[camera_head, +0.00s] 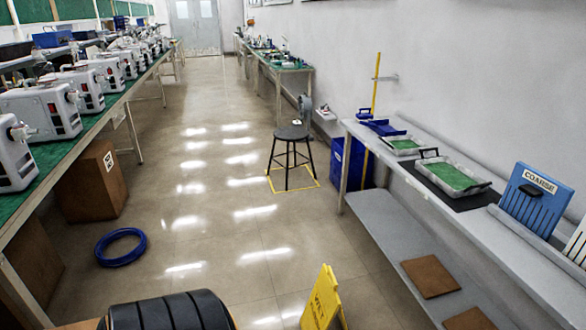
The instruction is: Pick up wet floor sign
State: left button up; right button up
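The yellow wet floor sign (320,303) stands on the floor at the bottom middle of the head view, slightly tilted, with dark lettering on its face. Its lower part is cut off by the frame's bottom edge. Neither of my grippers shows in this view.
A long green-topped bench (92,110) with several white machines runs along the left. A grey shelf table (480,228) stands on the right. A black stool (291,136) stands mid-aisle, a blue ring (121,261) lies at left, and a dark ribbed object (170,312) is at bottom left.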

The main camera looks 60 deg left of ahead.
aim_at(324, 303)
jog(key=u, duration=1.5)
